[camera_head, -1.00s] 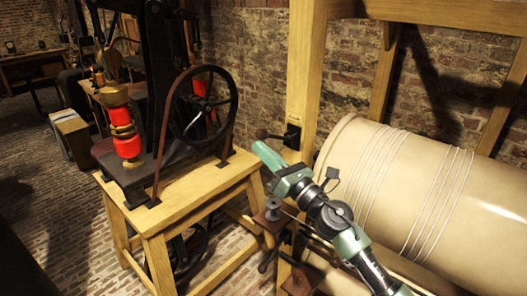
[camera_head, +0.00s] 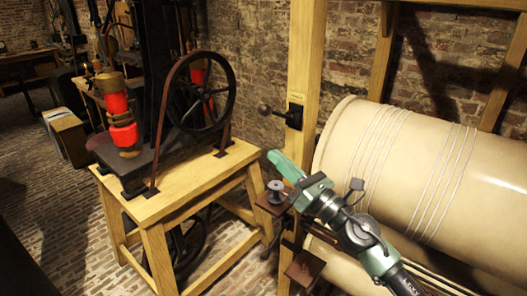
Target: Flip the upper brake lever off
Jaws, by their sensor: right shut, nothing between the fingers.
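The upper brake lever (camera_head: 266,109) is a dark arm with a round knob. It sticks out to the left, near horizontal, from a black bracket (camera_head: 294,117) on the wooden post (camera_head: 309,70). A small plate sits just above the bracket. My right gripper (camera_head: 274,157) is green and shut, with nothing between its fingers. It comes from the lower right, points up and left, and shows below the lever and bracket in the picture, apart from them. My left gripper is not in view.
A large cream drum (camera_head: 390,150) lies to the right of the post, close to my right arm. A brown plate with a metal spool (camera_head: 275,190) and a lower brown plate (camera_head: 304,268) sit by the post. A wooden table (camera_head: 185,190) carries a machine with a black wheel (camera_head: 201,92).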

